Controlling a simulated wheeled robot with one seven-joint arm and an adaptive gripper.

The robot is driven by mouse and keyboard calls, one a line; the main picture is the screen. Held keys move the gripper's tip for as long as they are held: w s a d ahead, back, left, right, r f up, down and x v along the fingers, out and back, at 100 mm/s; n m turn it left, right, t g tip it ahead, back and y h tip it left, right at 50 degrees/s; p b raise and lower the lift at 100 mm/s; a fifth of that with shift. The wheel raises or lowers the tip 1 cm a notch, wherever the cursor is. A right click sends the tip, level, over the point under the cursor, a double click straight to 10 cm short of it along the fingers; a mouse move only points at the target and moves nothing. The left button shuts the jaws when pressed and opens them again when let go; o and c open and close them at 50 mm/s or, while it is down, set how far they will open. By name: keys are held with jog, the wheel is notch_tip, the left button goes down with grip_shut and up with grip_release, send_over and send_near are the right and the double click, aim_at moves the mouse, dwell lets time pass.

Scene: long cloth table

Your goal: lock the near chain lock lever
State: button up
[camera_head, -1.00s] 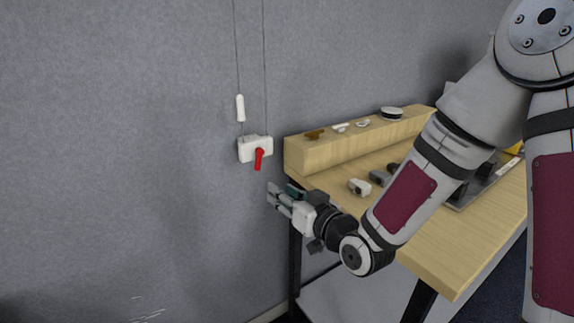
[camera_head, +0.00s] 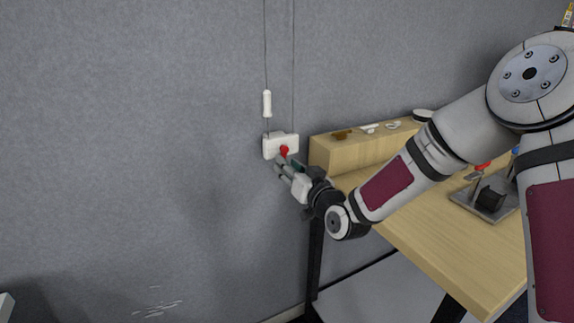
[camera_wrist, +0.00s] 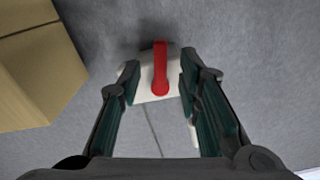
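The chain lock is a white box (camera_head: 273,148) on the grey wall with a red lever (camera_head: 284,151) on its front. In the head view my gripper (camera_head: 284,165) is right at the lock and hides the lower part of the lever. In the wrist view the red lever (camera_wrist: 161,70) lies between the two fingers of my gripper (camera_wrist: 158,85), with gaps on both sides. The white lock body (camera_wrist: 150,98) shows behind it. The fingers are open and nothing is clamped. I cannot tell whether a fingertip touches the lock body.
Two cords run up the wall from the lock, one with a white handle (camera_head: 267,104). A wooden table (camera_head: 430,235) with a raised wooden ledge (camera_head: 350,152) stands just right of the lock. The ledge's corner (camera_wrist: 35,70) fills the wrist view's upper left. Open wall lies left.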

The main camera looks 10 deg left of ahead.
jog(key=shift+x, duration=0.85)
jog(key=shift+c, duration=0.3)
grip_shut()
jog(key=n+b, duration=0.2)
jog(key=b, duration=0.1)
jog(key=shift+w+d+n, duration=0.2)
jog(key=shift+d+n, duration=0.05)
jog(key=shift+n, duration=0.15)
